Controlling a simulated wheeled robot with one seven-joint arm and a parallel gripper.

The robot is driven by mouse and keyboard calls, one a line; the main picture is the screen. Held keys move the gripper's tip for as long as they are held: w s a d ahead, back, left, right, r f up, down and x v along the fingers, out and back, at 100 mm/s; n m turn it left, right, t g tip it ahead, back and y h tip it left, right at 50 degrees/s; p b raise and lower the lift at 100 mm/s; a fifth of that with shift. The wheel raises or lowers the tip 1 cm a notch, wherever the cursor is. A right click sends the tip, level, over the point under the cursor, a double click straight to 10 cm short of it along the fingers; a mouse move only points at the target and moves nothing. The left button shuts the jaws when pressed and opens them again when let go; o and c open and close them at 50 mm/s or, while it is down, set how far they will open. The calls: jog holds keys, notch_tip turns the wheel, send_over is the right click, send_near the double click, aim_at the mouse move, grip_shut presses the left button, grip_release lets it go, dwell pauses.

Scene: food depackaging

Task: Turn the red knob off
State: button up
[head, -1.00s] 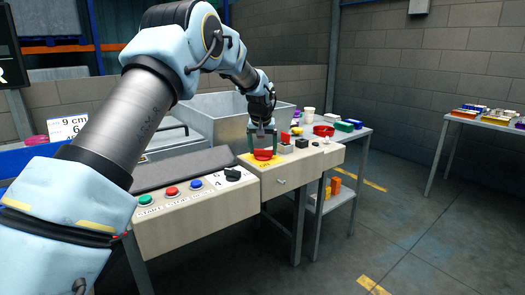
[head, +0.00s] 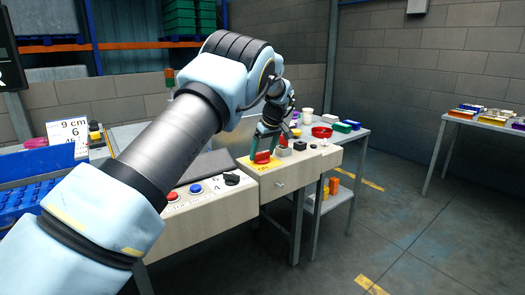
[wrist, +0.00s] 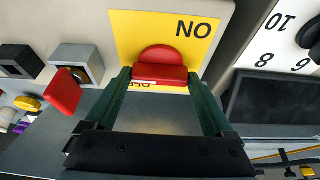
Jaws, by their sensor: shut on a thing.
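The red knob (head: 262,157) sits on a yellow plate (head: 246,162) on the front of the pale control bench. In the wrist view, the knob (wrist: 160,72) is a red disc with a raised bar across it. "ON" is printed on the plate (wrist: 128,30) above the knob, and "OFF" is partly hidden under the bar. My gripper (wrist: 159,77) has its two green fingers at the ends of the bar, shut on it. In the head view, my gripper (head: 264,148) is tilted over the knob.
Grey and black switch blocks (head: 284,151) stand right of the knob. In the wrist view, a red flap (wrist: 63,92) sticks up left of the fingers. Blue and red buttons and a black dial (head: 232,179) are on the nearer panel.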

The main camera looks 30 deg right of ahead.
dwell(0.6)
jog(key=o, duration=1.1)
jog(key=shift+r, duration=0.15)
jog(key=b+v, duration=0.2)
jog(key=v, duration=0.8)
jog(key=shift+s+d+r, duration=0.15)
jog(key=shift+s+r, duration=0.05)
jog(key=shift+r, duration=0.05)
